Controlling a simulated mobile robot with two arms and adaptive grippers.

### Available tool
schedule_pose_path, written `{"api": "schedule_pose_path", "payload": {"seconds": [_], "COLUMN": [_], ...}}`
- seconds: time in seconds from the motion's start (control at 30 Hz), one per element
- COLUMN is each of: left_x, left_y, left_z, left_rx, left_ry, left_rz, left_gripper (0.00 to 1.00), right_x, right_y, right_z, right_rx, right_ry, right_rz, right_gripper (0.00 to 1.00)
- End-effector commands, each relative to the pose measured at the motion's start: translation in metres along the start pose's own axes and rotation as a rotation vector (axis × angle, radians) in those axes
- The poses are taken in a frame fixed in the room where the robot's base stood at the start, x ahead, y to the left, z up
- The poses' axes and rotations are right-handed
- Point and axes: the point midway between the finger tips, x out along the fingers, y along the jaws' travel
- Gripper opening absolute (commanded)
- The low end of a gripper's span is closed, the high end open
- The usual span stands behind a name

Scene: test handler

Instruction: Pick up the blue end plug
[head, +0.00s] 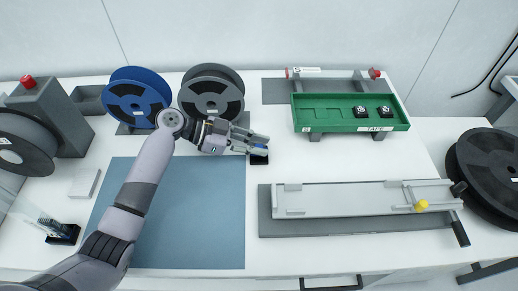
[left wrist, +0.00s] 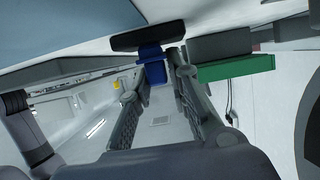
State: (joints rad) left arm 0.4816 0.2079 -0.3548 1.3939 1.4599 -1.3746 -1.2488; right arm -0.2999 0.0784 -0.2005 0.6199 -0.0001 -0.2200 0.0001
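The blue end plug (left wrist: 152,66) shows in the left wrist view on a small black base (left wrist: 148,37), between the tips of my left gripper (left wrist: 155,72). That view is upside down, with the table at the top. I cannot tell whether either finger touches the plug. In the head view my left gripper (head: 256,142) is open over the black base (head: 259,157), just right of the blue-grey mat, and its fingers hide the plug there. My right gripper is in neither view.
A blue reel (head: 124,77) and a grey reel (head: 212,72) stand behind the gripper. A green tray (head: 345,110) with two black pieces is at the back right. A long grey fixture (head: 345,199) lies front right. The mat (head: 205,215) is clear.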

Motion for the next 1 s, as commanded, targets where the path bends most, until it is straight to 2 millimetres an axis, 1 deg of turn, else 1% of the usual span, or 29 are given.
{"api": "schedule_pose_path", "payload": {"seconds": [0.03,0.13,0.4,0.57,0.67,0.77,1.0], "left_x": [0.0,0.0,-0.001,-0.004,-0.009,-0.016,-0.039], "left_y": [0.0,0.0,0.0,0.0,-0.001,-0.001,-0.001], "left_z": [0.0,0.0,-0.001,-0.009,-0.021,-0.038,-0.093], "left_rx": [0.0,0.0,0.001,0.003,0.005,0.007,0.008], "left_ry": [-0.001,-0.001,-0.001,0.0,0.0,0.0,-0.001], "left_rz": [0.0,0.0,0.0,0.0,-0.001,-0.002,-0.002], "left_gripper": [0.12,0.06,0.05,0.05,0.05,0.05,0.05], "right_x": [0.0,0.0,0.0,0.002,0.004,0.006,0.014], "right_y": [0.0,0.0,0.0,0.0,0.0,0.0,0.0], "right_z": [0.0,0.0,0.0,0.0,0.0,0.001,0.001], "right_rx": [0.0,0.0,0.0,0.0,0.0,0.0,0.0], "right_ry": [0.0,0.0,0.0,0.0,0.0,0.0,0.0], "right_rz": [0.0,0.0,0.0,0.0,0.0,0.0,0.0], "right_gripper": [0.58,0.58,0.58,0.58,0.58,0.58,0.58]}}
